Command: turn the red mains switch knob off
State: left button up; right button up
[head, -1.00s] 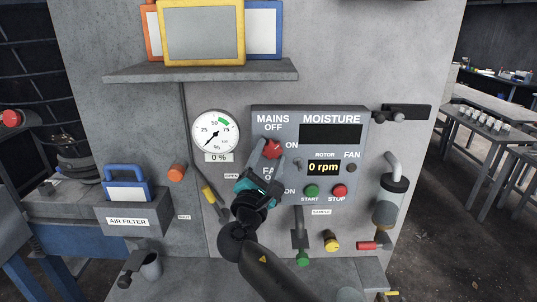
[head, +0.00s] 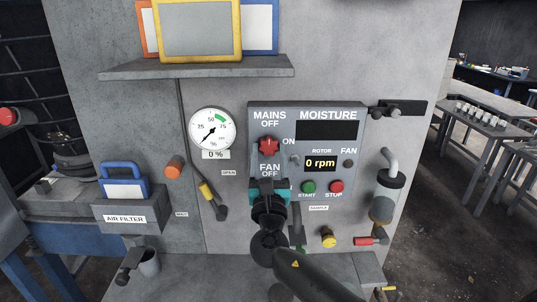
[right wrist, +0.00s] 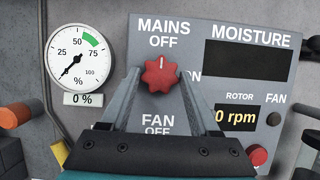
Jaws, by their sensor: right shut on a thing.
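The red mains switch knob (head: 268,147) is on the grey control panel, below the words MAINS OFF. It also shows in the right wrist view (right wrist: 162,76), where its white mark points up towards OFF. My right gripper (head: 268,155) reaches up to it from below, and its two fingers lie on either side of the knob in the right wrist view (right wrist: 161,84). It is shut on the knob. The gripper body covers the panel just under the FAN OFF label. My left gripper is not in view.
The panel (head: 348,148) also has a rotor display (head: 321,163) reading 0 rpm, a green start button (head: 308,187) and a red stop button (head: 336,187). A round gauge (head: 212,129) is left of it. A shelf (head: 197,70) juts out above.

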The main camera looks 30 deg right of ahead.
jog(key=shift+r+n, duration=0.15)
jog(key=shift+n, duration=0.15)
jog(key=o, duration=1.4)
jog(key=shift+c, duration=0.2)
jog(key=shift+s+a+f, duration=0.15)
jog(key=shift+s+f, duration=0.15)
jog(key=shift+f, duration=0.05)
jog(key=b+v, duration=0.4)
jog(key=v, duration=1)
jog(key=shift+s+b, duration=0.25)
jog(key=shift+b, duration=0.15)
